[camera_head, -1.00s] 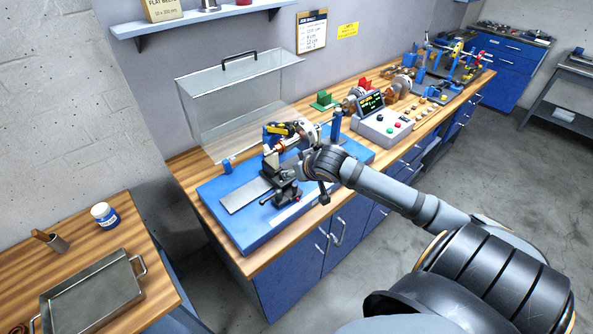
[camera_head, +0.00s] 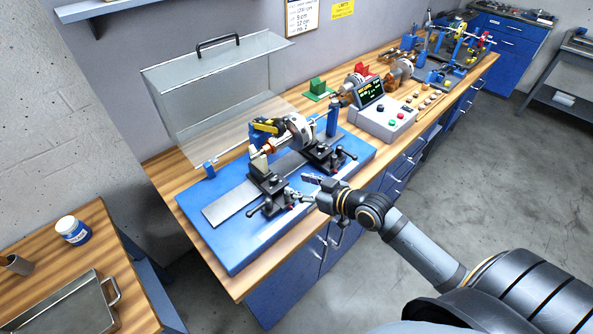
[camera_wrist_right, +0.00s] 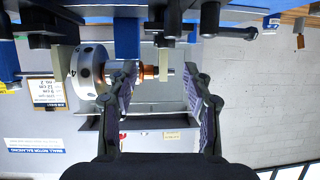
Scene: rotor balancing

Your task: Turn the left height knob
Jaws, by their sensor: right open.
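The balancing stand's blue base (camera_head: 222,240) lies on the bench in the head view. Its left support (camera_head: 262,178) carries black knobs (camera_head: 268,206) low on its front side; I cannot tell which is the height knob. A rotor with a metal disc (camera_head: 300,130) rests across the left and right supports; the disc also shows in the right wrist view (camera_wrist_right: 90,70). My right gripper (camera_head: 305,189) is open, just right of the left support's knobs. Its spread fingers show in the right wrist view (camera_wrist_right: 165,85), with nothing seen gripped. My left gripper is not in view.
The right support (camera_head: 325,155) has similar black knobs and levers close by. A clear cover (camera_head: 215,90) stands behind the rotor. A control box (camera_head: 385,120) sits to the right. The floor (camera_head: 440,190) in front of the bench is free.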

